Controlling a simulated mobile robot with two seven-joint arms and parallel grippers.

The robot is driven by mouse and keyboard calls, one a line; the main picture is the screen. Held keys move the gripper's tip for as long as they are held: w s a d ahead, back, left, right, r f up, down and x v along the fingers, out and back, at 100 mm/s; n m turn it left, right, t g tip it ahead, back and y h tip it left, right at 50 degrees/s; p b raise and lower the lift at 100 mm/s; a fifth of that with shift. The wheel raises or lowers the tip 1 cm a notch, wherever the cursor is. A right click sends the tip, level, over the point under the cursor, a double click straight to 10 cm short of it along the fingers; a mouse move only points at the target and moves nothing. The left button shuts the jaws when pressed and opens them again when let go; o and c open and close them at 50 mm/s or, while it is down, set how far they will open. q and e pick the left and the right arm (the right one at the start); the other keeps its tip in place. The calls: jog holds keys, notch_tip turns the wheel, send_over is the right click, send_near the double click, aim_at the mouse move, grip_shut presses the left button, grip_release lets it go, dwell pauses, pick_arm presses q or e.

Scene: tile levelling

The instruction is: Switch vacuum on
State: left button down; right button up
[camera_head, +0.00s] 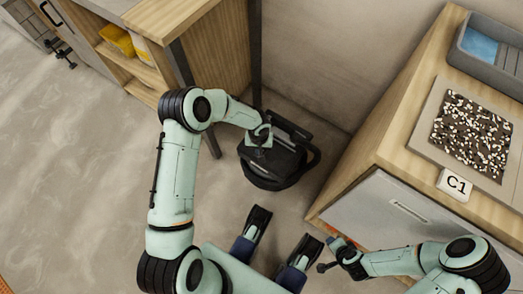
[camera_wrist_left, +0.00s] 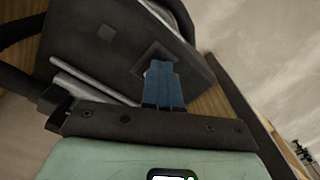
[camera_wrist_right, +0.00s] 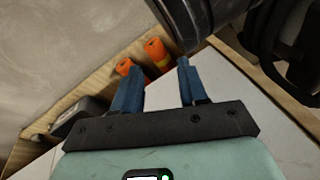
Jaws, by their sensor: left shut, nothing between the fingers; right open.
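The black vacuum (camera_head: 280,172) stands on the floor by the wall, between the wooden shelf and the C1 cabinet. My left gripper (camera_head: 262,140) is at its top, pointing down. In the left wrist view the vacuum's dark panel (camera_wrist_left: 190,50) fills much of the picture. My left gripper's blue fingers (camera_wrist_left: 161,66) are shut together, with nothing between them. Their tips are over a square recess or button (camera_wrist_left: 150,57) on the panel; I cannot tell whether they touch it. My right gripper (camera_wrist_right: 157,72) is open and empty, away from the vacuum's top in the head view (camera_head: 328,255).
The C1 cabinet (camera_head: 395,190) stands at right, with a speckled tile sample (camera_head: 470,137) and a grey tray (camera_head: 490,62) on top. The wooden shelf unit (camera_head: 205,35) holds yellow items (camera_head: 116,40). Orange-topped objects (camera_wrist_right: 154,50) show in the right wrist view. Floor at left is clear.

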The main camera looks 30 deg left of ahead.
pick_arm(q)
jog(key=shift+f+b, duration=0.5)
jog(key=shift+f, duration=0.3)
jog(key=shift+r+p, duration=2)
jog(key=shift+r, duration=1.55)
